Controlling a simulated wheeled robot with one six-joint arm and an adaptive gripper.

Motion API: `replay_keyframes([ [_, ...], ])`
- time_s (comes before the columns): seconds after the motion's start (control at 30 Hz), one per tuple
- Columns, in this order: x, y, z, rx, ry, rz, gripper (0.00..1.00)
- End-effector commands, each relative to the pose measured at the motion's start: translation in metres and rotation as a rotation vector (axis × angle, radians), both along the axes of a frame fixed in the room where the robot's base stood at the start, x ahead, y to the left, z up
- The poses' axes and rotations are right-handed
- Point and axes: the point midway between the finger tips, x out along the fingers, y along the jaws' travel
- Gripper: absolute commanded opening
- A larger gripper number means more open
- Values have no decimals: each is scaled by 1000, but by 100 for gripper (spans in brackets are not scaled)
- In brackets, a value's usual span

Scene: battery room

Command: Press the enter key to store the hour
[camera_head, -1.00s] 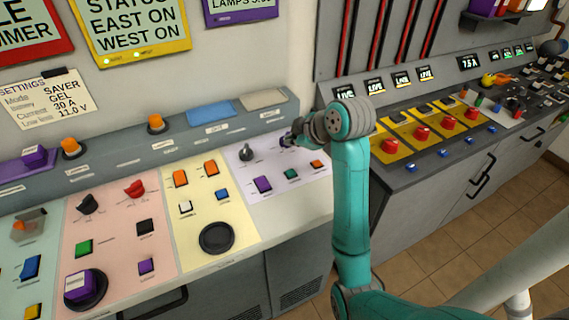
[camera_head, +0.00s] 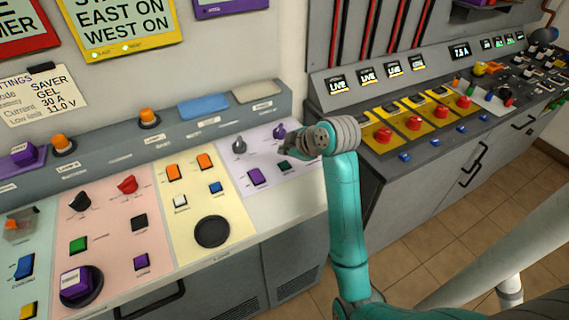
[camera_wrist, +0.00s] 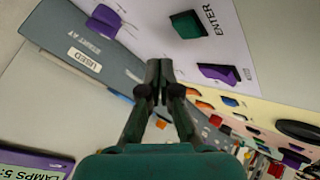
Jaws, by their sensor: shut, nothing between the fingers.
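The enter key is a dark green square button on the lilac panel, with the word ENTER beside it in the wrist view (camera_wrist: 186,24). In the head view the green enter key (camera_head: 284,165) lies just below my gripper (camera_head: 287,152). In the wrist view my gripper (camera_wrist: 158,68) shows with its fingers together and nothing between them. Its tips appear apart from the key, which stands beyond them, up and a little right. I cannot tell the exact height of the tips above the panel.
Beside the enter key is a purple rocker key (camera_head: 255,176), also in the wrist view (camera_wrist: 218,73). A purple knob (camera_head: 279,132) and a grey knob (camera_head: 239,145) stand behind on the lilac panel (camera_head: 290,195). A yellow panel (camera_head: 235,205) lies to the left.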

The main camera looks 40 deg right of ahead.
Motion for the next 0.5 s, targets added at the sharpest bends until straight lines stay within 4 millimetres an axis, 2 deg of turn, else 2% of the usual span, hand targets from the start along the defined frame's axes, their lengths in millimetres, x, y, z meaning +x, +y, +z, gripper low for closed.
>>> replay_keyframes([
  [0.2, 0, 0, -18, 0, 0, 0, 0],
  [0.5, 0, 0, -23, -1, -1, -1, 0],
])
